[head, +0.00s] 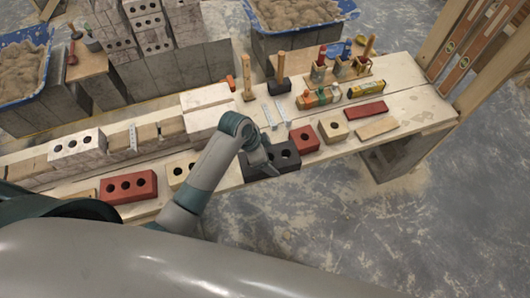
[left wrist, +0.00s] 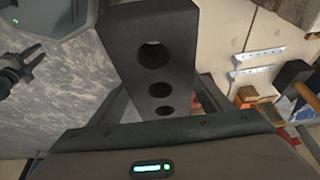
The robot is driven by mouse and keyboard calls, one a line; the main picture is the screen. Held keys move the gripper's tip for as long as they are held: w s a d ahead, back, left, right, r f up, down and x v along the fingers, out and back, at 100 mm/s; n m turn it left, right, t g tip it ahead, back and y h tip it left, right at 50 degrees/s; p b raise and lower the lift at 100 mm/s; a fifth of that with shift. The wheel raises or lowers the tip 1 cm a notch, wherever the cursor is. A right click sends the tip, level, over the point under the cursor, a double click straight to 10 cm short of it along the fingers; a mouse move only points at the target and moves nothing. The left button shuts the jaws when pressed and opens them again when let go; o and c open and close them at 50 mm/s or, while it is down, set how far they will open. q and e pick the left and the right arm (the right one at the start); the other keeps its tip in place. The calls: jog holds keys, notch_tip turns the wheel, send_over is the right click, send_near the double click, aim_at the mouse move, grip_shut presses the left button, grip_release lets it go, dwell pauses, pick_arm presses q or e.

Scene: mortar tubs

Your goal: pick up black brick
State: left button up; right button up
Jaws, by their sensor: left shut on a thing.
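The black brick (head: 287,158) has round holes and is at the front edge of the pale plank bench (head: 345,140), between a red brick and a cream brick. My left gripper (head: 263,166) is shut on the black brick and partly covers it in the head view. In the left wrist view the black brick (left wrist: 185,60) stands between the two fingers, with three holes showing. I cannot tell whether it still touches the plank. A dark pronged shape at the left edge of the left wrist view may be my right gripper, but it is cut off and unclear.
Close right of the black brick are a red brick (head: 304,140) and a cream brick (head: 333,127). A red holed brick (head: 128,187) lies to the left. A black-headed mallet (head: 279,84) stands behind. Bare floor (head: 330,230) lies in front of the bench.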

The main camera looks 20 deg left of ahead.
aim_at(278, 163)
pick_arm(q)
jog(key=shift+s+d+r+b, duration=0.3)
jog(key=shift+s+d+r, duration=0.8)
jog(key=shift+s+r, duration=0.2)
jog(key=shift+w+r, duration=0.4)
jog(key=shift+w, duration=0.05)
jog(key=w+r, duration=0.1)
jog(key=r, duration=0.1)
jog(key=w+r+n+b, duration=0.1)
jog(key=w+r, duration=0.1)
jog(key=r, duration=0.1)
jog(key=w+r+n, duration=0.1)
jog(key=w+r, duration=0.1)
jog(key=shift+w+d+r+t+y, duration=0.1)
jog(key=shift+d+r+t+y, duration=0.05)
jog(key=shift+t+y, duration=0.15)
jog(key=a+r+n+y+b, duration=0.1)
jog(key=a+r+n+b, duration=0.1)
jog(key=a+r+n, duration=0.3)
jog(key=w+a+r+n+t+y+b, duration=0.1)
jog(key=a+r+n, duration=0.3)
jog(key=r, duration=0.8)
jog(key=shift+a+r+n+t+y+b, duration=0.35)
jog(key=shift+a+y+b, duration=0.45)
jog(key=shift+a, duration=0.45)
jog(key=shift+w+a+f, duration=0.1)
